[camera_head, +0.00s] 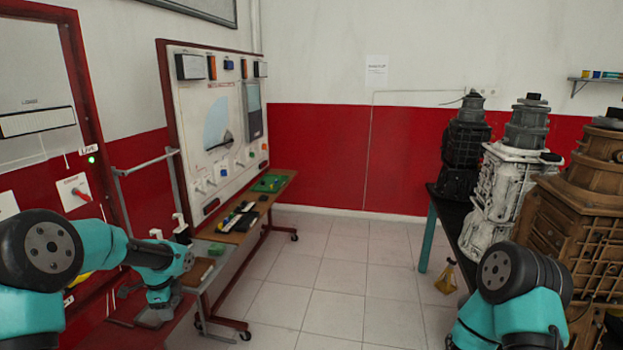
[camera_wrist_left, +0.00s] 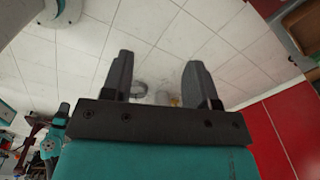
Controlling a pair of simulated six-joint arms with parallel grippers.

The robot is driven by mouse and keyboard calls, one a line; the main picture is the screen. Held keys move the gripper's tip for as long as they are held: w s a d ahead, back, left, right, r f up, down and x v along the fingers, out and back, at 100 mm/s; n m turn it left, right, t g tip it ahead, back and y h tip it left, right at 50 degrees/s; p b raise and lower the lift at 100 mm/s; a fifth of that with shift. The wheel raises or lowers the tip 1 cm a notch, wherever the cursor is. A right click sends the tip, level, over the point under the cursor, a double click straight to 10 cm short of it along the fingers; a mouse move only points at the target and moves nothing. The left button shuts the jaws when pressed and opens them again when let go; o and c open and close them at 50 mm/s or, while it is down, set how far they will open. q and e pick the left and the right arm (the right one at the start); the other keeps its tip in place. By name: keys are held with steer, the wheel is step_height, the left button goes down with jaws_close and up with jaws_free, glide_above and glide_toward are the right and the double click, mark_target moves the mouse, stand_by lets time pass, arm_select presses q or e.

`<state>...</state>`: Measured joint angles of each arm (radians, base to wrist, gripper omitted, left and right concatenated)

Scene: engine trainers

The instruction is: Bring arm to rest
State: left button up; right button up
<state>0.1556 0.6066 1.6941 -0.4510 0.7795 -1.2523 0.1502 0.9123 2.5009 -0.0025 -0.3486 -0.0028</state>
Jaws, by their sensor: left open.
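My left arm (camera_head: 120,250) comes in from the left in the head view, its teal and black links bent in front of the training panel. Its gripper shows only in part, low beside the panel's bench. In the left wrist view the two dark fingers of my left gripper (camera_wrist_left: 160,75) stand apart with nothing between them, over pale floor tiles. My right arm (camera_head: 515,285) shows at the lower right as a teal and black joint. Its gripper is out of view.
The training panel (camera_head: 205,60) stands on a wheeled bench (camera_head: 237,236) close to my left arm. A red door frame and a lever switch (camera_head: 82,194) are at left. Heavy engine units (camera_head: 495,190) stand on a table at right. The tiled floor (camera_head: 335,270) between is mostly clear.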

arm_select(q)
steer(key=s+d+f+n+h, duration=0.2)
steer(key=s+d+f+n, duration=0.35)
steer(key=d+f, duration=0.5)
steer(key=s+d+f+n, duration=0.2)
steer(key=s+f+n, duration=0.2)
steer(key=s, duration=0.3)
steer(key=s+d+f+n+h, duration=0.1)
steer(key=s+d+f+n, duration=0.2)
steer(key=s, duration=0.5)
steer(key=s+d+f+n, duration=0.3)
steer(key=s+f+n, duration=0.2)
steer(key=s+f, duration=0.1)
steer(key=shift+s+d+f+h, duration=0.2)
steer(key=shift+s+f+h, duration=0.1)
steer(key=shift+s, duration=0.6)
